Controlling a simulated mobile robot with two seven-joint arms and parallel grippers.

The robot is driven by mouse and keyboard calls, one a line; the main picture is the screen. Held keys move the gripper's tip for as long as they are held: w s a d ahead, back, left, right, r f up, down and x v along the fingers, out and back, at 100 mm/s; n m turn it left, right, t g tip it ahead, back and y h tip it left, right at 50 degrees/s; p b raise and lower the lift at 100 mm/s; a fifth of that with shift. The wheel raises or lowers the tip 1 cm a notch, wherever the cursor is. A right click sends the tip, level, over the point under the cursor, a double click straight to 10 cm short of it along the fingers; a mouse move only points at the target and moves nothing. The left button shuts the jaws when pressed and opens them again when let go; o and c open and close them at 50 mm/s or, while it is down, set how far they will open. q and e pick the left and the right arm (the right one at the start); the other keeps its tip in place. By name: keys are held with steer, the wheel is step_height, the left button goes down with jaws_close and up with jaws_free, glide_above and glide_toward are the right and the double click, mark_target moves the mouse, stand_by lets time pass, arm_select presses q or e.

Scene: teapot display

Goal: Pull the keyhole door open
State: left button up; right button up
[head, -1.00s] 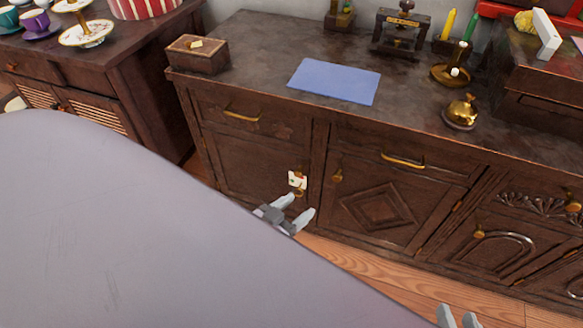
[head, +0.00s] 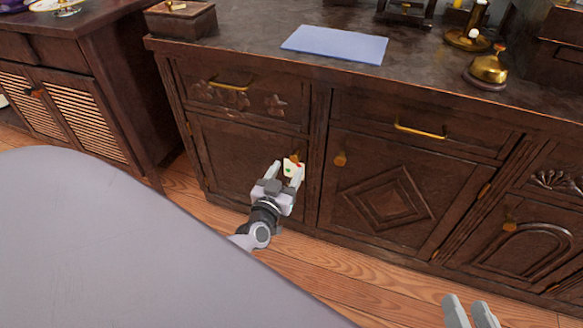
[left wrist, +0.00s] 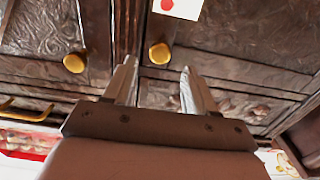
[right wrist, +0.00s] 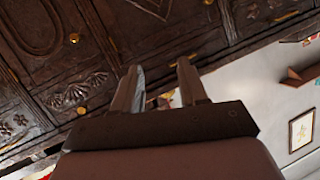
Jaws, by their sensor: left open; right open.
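The left cabinet door (head: 235,165) is shut, with a small gold knob (head: 295,158) near its upper right corner and a white card with a red and green mark (head: 291,170) just below it. No keyhole can be made out. My left gripper (head: 285,168) is open in front of this door. In the left wrist view, which is upside down, the knob (left wrist: 159,53) shows between the open fingertips; whether they touch it I cannot tell. The card (left wrist: 180,8) is partly cut off there. My right gripper (head: 470,305) is open and empty, low at the right.
The door with a diamond carving (head: 390,195) and its own knob (head: 340,159) is just right. A drawer handle (head: 229,86) is above. A grey surface (head: 120,240) fills the lower left. A blue mat (head: 335,44) and gold bell (head: 488,67) are on top.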

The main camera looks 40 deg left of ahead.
mark_target(293, 159)
arm_select(q)
steer(key=shift+b+x, duration=0.65)
steer(key=shift+x, duration=1.35)
jaws_close()
steer(key=shift+s, duration=0.2)
